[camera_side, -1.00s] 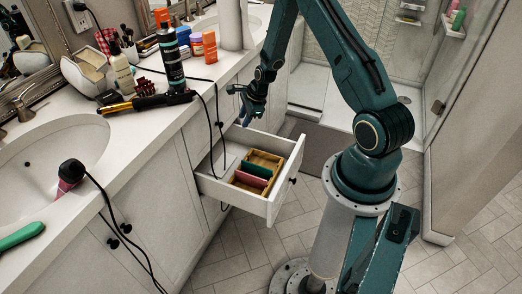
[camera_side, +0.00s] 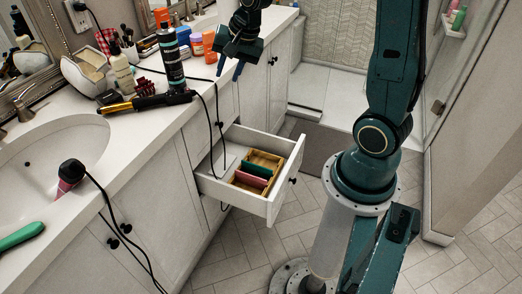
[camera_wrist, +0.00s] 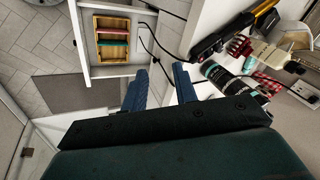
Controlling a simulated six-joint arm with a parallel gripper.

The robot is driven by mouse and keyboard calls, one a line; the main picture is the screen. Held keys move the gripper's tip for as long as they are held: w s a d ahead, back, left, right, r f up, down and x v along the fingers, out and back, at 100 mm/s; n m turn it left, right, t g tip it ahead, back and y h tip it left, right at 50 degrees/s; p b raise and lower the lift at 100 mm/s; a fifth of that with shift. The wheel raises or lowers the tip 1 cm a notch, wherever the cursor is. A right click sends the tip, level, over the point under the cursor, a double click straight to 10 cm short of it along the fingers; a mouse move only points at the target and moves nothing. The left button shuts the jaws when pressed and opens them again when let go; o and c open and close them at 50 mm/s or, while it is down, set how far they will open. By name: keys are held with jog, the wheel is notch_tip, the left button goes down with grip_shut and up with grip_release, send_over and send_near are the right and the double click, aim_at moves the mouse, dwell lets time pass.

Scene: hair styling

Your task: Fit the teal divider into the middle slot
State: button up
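The teal divider (camera_side: 257,170) stands across the wooden organizer (camera_side: 268,156) in the open drawer, around its middle, beside a pink-red divider (camera_side: 249,181). In the wrist view the teal divider (camera_wrist: 113,42) and pink-red divider (camera_wrist: 113,35) run side by side between the organizer's side walls. I cannot tell how deep the teal divider sits. My gripper (camera_side: 229,68) is high above the counter edge, well clear of the drawer. In the wrist view its two blue fingers (camera_wrist: 160,86) are apart with nothing between them.
The white drawer (camera_side: 284,193) is pulled out from the vanity. A black cord (camera_side: 220,130) hangs from the counter into it. A dark bottle (camera_side: 172,62), a curling tool (camera_side: 150,101) and jars stand or lie on the counter.

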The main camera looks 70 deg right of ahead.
jog(key=s+a+r+n, duration=0.5)
jog(key=s+n, duration=0.1)
jog(key=s, duration=0.4)
jog(key=s+a+r+n, duration=0.5)
jog(key=s+n, duration=0.2)
jog(key=s, duration=0.3)
jog(key=shift+t, duration=0.4)
